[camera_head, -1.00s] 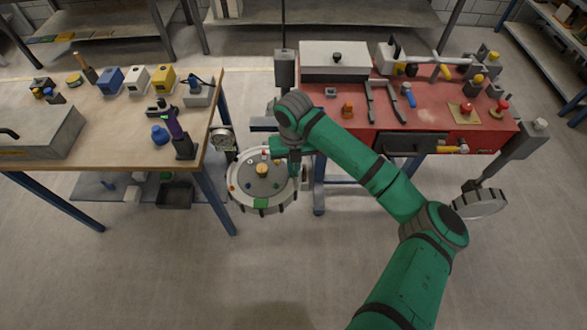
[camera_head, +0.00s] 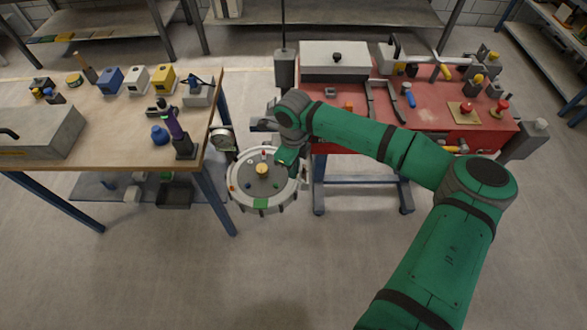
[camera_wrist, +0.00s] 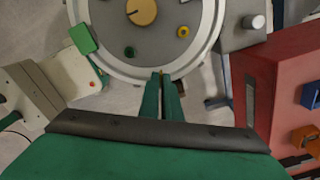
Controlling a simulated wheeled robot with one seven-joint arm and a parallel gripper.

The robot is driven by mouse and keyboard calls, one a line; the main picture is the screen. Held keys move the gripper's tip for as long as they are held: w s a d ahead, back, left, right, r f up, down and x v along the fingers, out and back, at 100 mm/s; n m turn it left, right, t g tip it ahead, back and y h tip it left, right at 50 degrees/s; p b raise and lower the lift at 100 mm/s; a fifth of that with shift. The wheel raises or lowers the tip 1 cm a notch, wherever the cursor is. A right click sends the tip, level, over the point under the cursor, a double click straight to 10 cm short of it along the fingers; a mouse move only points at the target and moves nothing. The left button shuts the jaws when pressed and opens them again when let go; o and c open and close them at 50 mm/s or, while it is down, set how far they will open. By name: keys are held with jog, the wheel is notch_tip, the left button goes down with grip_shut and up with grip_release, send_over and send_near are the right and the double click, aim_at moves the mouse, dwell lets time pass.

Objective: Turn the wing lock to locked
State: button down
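The round sandbed (camera_head: 240,203) has a white rim and a grey disc, and hangs between the two tables. It also shows at the top of the wrist view (camera_wrist: 118,66), with a yellow centre knob (camera_wrist: 141,11), a green knob (camera_wrist: 129,51) and a green rim block (camera_wrist: 82,38). My gripper (camera_wrist: 161,80) is at the sandbed's near rim in that view, its two green fingers close together. A small yellowish bit shows between the tips; I cannot tell whether they hold it. In the head view my wrist hides this spot. I cannot clearly make out the wing lock.
A red workbench (camera_head: 440,115) with tools stands right of the sandbed, a wooden table (camera_head: 110,115) left of it. A grey bracket with a round knob (camera_wrist: 258,20) is close to the right of the sandbed. A round gauge (camera_head: 222,140) is at its left. The front floor is clear.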

jog(key=n, duration=0.5)
jog(key=shift+n, duration=0.3)
dwell(0.4)
jog(key=c, duration=2)
grip_release()
notch_tip(320, 180, up, 11)
jog(key=shift+f, duration=0.1)
